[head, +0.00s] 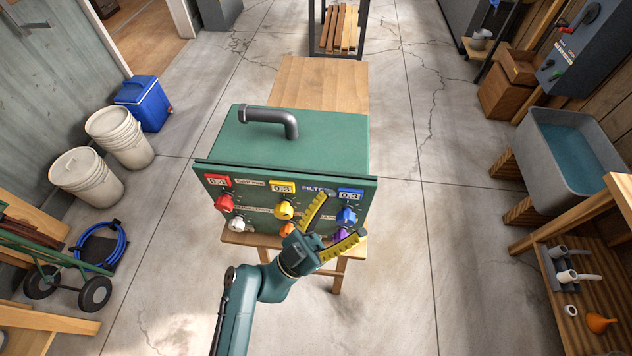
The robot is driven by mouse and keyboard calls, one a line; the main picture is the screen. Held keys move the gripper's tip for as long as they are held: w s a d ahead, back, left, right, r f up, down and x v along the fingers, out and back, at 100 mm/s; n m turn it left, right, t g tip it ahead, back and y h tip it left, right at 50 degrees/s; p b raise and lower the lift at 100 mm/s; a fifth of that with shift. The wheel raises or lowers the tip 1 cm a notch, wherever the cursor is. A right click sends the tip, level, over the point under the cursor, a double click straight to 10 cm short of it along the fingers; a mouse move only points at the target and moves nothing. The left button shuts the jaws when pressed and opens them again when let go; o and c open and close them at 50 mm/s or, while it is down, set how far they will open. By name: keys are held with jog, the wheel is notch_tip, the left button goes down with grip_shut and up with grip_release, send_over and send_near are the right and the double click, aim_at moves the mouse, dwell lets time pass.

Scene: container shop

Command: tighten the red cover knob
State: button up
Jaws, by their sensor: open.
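The red knob (223,202) is at the left end of the upper row on the front panel of a green box (330,150). A red label with a number display (217,181) sits just above it. My gripper (345,218) is open, with two yellow-padded fingers, in front of the right part of the panel. It is to the right of the red knob and apart from it. The blue knob (347,216) and purple knob (340,236) show between or behind the fingers; I cannot tell whether the fingers touch them. Nothing is seen held.
A yellow knob (284,210), white knob (237,224) and orange knob (287,229) share the panel. The box stands on a wooden bench (325,85). White buckets (120,135) and a blue cooler (143,103) stand left; a grey sink (570,150) stands right.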

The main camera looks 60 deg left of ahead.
jog(key=s+a+f+n+g+y, duration=0.2)
jog(key=s+a+f+n+y, duration=0.15)
jog(key=s+f, duration=0.35)
jog(key=n+g+y, duration=1.2)
jog(key=g+y, duration=0.1)
jog(key=y, duration=0.2)
send_near(223, 209)
jog(key=x, duration=1.1)
jog(key=shift+a+b, duration=0.1)
jog(key=shift+b, duration=0.2)
jog(key=c, duration=1.2)
